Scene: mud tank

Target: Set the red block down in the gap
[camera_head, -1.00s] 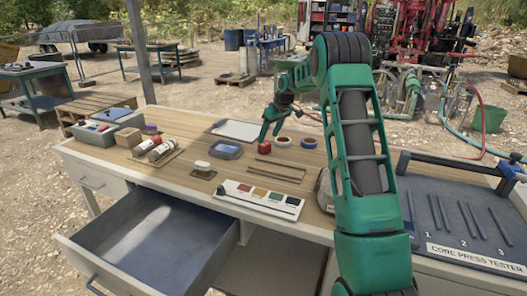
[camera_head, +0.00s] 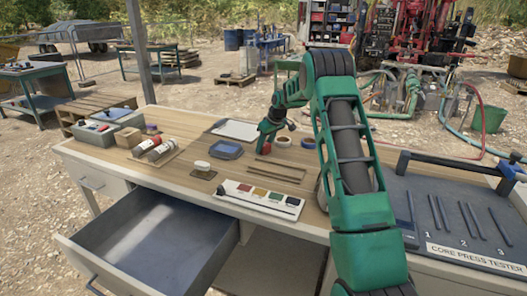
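The red block (camera_head: 268,149) is small and sits towards the back middle of the wooden bench top. My gripper (camera_head: 266,141) is down at the block, with its dark green fingers over and beside it. A finger hides part of the block. The view is too small to tell whether the fingers press on it. Two thin brown strips (camera_head: 274,177) lie roughly parallel just in front of the block, with a narrow bare space between them. The block is behind these strips, apart from them.
Two tape rolls, one white (camera_head: 283,142) and one blue (camera_head: 308,143), lie right of the gripper. A blue dish (camera_head: 227,150) is to the left. A colour-patch box (camera_head: 260,199) lies in front. The drawer (camera_head: 150,245) stands open. A core press tester (camera_head: 460,215) is at right.

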